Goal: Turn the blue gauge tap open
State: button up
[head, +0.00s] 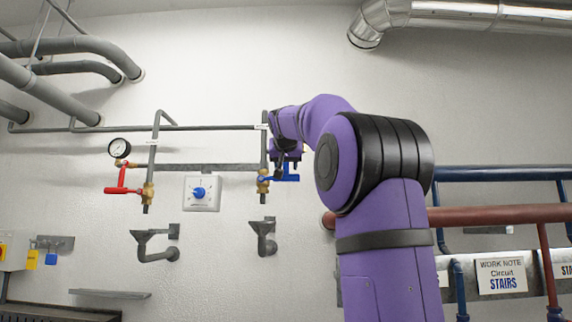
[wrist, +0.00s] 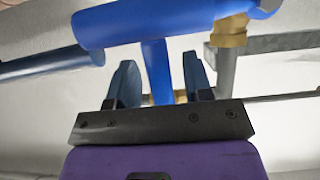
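The blue gauge tap (head: 288,178) is a blue handle on a brass valve (head: 263,183), at the foot of a vertical grey pipe in the head view. In the wrist view the blue handle (wrist: 150,22) crosses the top, with a blue stem (wrist: 157,72) running down from it. My gripper (wrist: 161,78) has its two dark fingers apart, one on each side of that stem, with visible gaps. In the head view my gripper (head: 286,155) is at the handle, partly hidden by my purple arm. Contact with the tap is not clear.
A red tap (head: 123,190) sits left, below a round pressure gauge (head: 119,148). A panel with a blue knob (head: 199,194) lies between the two taps. Drain funnels (head: 262,236) stick out below. Blue and red pipes (head: 500,214) run along the right.

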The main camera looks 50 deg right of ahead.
grip_shut()
jog(key=s+d+r+n+g+h, duration=0.3)
jog(key=s+r+n+h, duration=0.1)
jog(key=n, duration=0.9)
jog(key=shift+d+r+n+h, duration=0.25)
jog(key=shift+r+h, duration=0.3)
jog(key=shift+h, duration=0.85)
